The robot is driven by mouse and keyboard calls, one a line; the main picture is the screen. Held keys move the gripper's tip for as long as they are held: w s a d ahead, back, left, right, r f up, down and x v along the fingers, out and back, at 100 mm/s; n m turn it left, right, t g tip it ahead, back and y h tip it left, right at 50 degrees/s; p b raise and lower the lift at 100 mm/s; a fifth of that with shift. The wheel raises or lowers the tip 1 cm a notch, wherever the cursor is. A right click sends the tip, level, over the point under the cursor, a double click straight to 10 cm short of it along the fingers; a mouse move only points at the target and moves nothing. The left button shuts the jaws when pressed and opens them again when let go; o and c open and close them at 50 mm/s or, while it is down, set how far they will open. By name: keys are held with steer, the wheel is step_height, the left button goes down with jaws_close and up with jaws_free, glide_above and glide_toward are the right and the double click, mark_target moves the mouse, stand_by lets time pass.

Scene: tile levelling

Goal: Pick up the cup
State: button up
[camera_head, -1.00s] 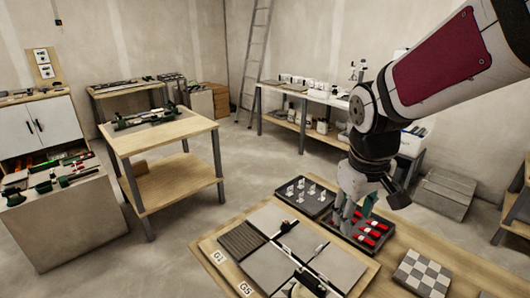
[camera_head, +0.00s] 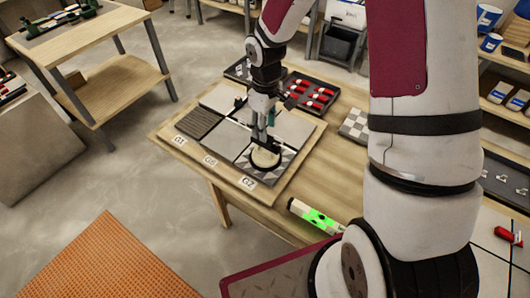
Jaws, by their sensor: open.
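A round, pale disc (camera_head: 265,158), which looks like the suction cup, sits on a dark patterned tile (camera_head: 250,171) at the front of the tile board. My gripper (camera_head: 262,145) points down right over the disc. It is open, with its fingers at the disc's upper side. The fingers hide the disc's top and any handle, so I cannot tell whether they touch it.
Grey tiles (camera_head: 222,98) lie around it on the wooden board. A black tray of red wedges (camera_head: 313,96) stands behind. A level with a green face (camera_head: 316,216) lies at the table's front edge. Blue-and-white tubs (camera_head: 490,42) stand on shelves at right.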

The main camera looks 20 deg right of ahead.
steer(key=shift+w+d+f+p, duration=0.1)
steer(key=shift+f+p, duration=0.45)
steer(key=shift+f, duration=3.35)
jaws_close()
